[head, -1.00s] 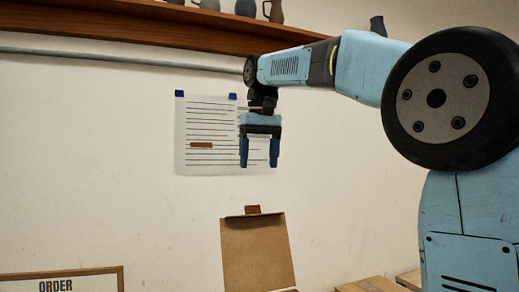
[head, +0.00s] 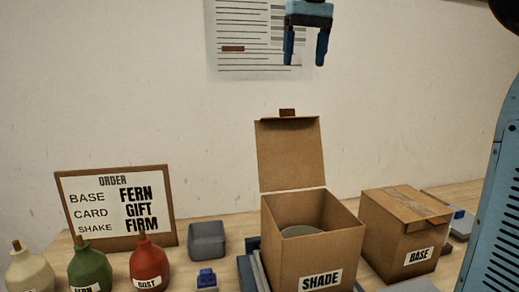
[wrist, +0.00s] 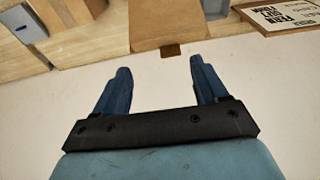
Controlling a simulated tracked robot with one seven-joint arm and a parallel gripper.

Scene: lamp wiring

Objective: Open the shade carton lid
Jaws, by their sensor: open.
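The shade carton (head: 312,248) is a brown cardboard box labelled SHADE, standing on the table in the head view. Its lid (head: 290,155) stands up at the back edge, swung open, with a small tab (head: 287,113) at its top. A round grey thing (head: 300,231) shows inside the carton. My gripper (head: 305,62) is open and empty, above the raised lid and apart from it. In the wrist view the open blue fingers (wrist: 160,75) point toward the lid (wrist: 165,22), whose tab (wrist: 171,50) shows between them.
A closed carton labelled BASE (head: 405,230) stands to the right. The order board (head: 117,210) stands at the left, with white, green (head: 90,268) and red (head: 149,265) bottles in front. A grey bin (head: 207,240) sits between. A paper sheet (head: 250,40) hangs on the wall.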

